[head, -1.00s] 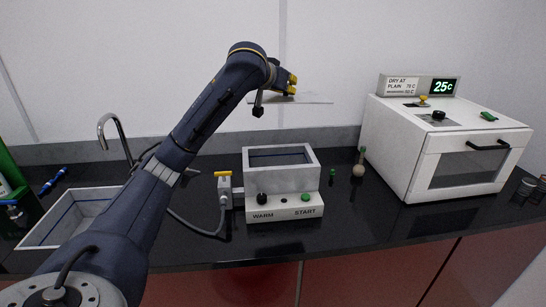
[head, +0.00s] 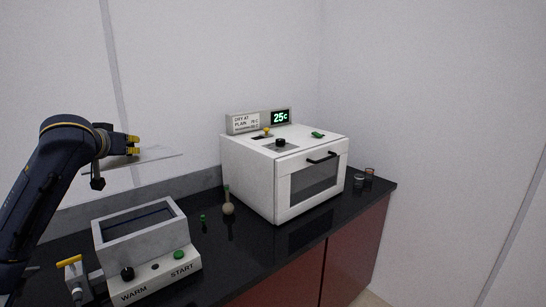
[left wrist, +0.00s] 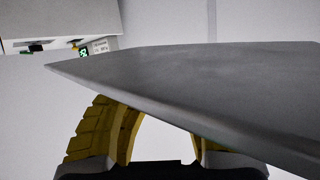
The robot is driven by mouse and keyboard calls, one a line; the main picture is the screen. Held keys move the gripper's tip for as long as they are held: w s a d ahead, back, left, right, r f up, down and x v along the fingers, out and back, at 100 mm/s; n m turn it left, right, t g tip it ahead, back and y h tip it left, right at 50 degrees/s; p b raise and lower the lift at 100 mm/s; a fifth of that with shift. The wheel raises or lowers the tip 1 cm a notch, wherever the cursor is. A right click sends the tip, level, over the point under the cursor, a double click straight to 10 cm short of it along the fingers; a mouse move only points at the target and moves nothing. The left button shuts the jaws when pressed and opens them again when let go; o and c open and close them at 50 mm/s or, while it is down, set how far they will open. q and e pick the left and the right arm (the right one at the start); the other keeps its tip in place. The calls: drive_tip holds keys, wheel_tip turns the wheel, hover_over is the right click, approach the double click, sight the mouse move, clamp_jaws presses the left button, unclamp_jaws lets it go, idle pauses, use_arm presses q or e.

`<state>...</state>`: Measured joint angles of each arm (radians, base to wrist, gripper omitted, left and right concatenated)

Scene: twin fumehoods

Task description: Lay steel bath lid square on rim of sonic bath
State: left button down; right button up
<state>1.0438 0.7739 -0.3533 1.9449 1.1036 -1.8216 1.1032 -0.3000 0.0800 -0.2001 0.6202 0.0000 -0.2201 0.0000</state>
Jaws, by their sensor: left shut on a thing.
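The steel bath lid (head: 155,158) is a thin grey plate, held roughly level in the air above and behind the sonic bath. My left gripper (head: 132,146), with yellow fingers, is shut on its left part. In the left wrist view the lid (left wrist: 200,85) spreads across the picture, with the yellow fingers (left wrist: 160,135) at its near edge. The sonic bath (head: 140,240) is a grey open box on a white base marked WARM and START, and its rim is uncovered. The lid is apart from the rim. My right gripper is not in view.
A white drying oven (head: 285,175) with a 25c display stands right of the bath. A small round-bottomed flask (head: 228,208) and a green-topped item (head: 203,218) stand between them. A yellow-handled valve (head: 72,265) is left of the bath. Small glass jars (head: 365,178) stand beyond the oven.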

use_arm(q)
drive_tip(key=shift+s+d+f+m+h, duration=0.45)
drive_tip(key=shift+s+d+f, duration=1.65)
drive_tip(key=shift+d+f, duration=2.55)
drive_tip(key=shift+s+d+f+m+h, duration=0.45)
drive_tip(key=shift+s+d+f, duration=2.05)
drive_tip(key=shift+d, duration=3.85)
drive_tip(key=s+f, duration=0.3)
drive_tip(key=f, duration=0.4)
drive_tip(key=s+f, duration=0.4)
drive_tip(key=f, duration=0.4)
drive_tip(key=shift+s+a, duration=0.15)
drive_tip(key=shift+a, duration=0.25)
drive_tip(key=shift+f, duration=0.1)
